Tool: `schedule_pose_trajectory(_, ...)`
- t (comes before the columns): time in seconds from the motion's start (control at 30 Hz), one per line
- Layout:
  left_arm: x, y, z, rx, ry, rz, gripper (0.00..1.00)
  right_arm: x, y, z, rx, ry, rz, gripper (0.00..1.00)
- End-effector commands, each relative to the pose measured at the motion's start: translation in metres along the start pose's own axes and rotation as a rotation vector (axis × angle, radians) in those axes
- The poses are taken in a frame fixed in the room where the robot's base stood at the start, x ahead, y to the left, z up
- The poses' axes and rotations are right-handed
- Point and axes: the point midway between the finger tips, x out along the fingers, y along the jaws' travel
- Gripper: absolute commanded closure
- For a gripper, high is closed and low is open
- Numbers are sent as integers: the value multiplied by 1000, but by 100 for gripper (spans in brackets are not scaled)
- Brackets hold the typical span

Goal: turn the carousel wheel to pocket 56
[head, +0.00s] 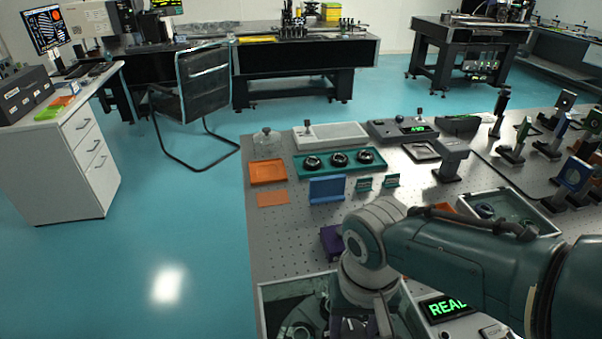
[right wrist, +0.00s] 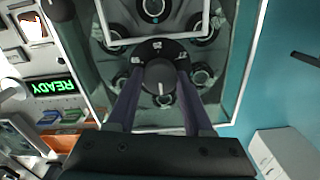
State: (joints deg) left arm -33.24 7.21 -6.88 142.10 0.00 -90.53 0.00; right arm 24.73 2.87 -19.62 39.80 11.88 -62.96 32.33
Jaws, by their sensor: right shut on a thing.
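The carousel (head: 262,300) is a glass-topped case at the bottom of the head view, partly hidden by my right arm. In the right wrist view its wheel (right wrist: 118,80) carries several round parts in a ring. A dark round knob (right wrist: 160,72) with a white mark stands at the middle. My right gripper (right wrist: 159,84) is shut on the knob, one finger on each side. Small white numbers show on a dark plate (right wrist: 157,46) by the knob, too small to read surely. My left gripper is in neither view.
A green-lit display (right wrist: 52,89) beside the case reads READY; part of it shows in the head view (head: 446,308). A purple block (head: 331,242), a blue holder (head: 328,190) and a green tray (head: 340,174) stand behind. The perforated table's left part is mostly clear.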

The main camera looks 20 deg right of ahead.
Motion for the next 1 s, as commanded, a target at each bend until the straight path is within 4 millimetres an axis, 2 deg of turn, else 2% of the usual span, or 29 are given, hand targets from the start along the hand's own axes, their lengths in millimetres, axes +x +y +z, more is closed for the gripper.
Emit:
schedule_pose_trajectory(0.17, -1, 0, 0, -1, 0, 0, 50, -2, -2, 0, -1, -3, -3, 100)
schedule_pose_trajectory(0.2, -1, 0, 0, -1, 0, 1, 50, -2, -2, 0, -1, -3, -3, 45)
schedule_pose_trajectory(0.43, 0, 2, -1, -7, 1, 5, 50, -1, -1, 0, -1, -2, -1, 19)
schedule_pose_trajectory(0.67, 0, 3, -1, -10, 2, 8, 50, -1, 0, 0, -1, -1, 0, 19)
schedule_pose_trajectory(0.77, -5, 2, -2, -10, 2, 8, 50, -7, 0, 0, -1, 0, -1, 19)
schedule_pose_trajectory(1.0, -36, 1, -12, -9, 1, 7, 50, -53, 0, -1, -1, 2, -2, 19)
